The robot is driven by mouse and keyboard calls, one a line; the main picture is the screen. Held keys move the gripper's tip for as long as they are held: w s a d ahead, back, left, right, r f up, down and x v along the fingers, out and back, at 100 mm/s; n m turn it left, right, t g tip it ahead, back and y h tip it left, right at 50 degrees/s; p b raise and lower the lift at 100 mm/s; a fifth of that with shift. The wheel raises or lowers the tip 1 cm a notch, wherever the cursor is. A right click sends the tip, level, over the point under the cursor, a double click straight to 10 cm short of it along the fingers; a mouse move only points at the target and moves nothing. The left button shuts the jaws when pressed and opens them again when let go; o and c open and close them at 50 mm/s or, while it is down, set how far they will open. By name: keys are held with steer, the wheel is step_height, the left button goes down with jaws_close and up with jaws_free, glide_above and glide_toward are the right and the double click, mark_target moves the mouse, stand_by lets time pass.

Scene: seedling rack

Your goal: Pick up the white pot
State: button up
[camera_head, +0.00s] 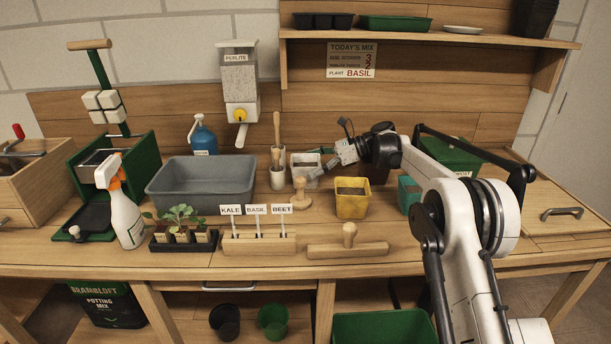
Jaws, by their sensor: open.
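The white pot (307,180) is a small square pot with dark contents. It stands upright on the bench, right of the cream tool holder and behind the yellow pot. My gripper (322,158) is open beside the white pot's upper right, with its fingers toward the rim. The fingers overlap the pot's right side in this view. I cannot tell whether they touch it or are apart from it. Nothing shows held in the gripper.
A yellow pot (352,205) and a teal pot (408,197) stand to the right. The cream tool holder (277,180) is close left, and a wooden tamper (301,199) is in front. A grey tub (200,190) lies further left.

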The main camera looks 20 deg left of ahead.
steer(key=shift+x, duration=1.2)
steer(key=shift+c, duration=0.4)
steer(key=c, duration=1.3)
steer(key=shift+o, duration=0.2)
steer(key=shift+r, duration=0.2)
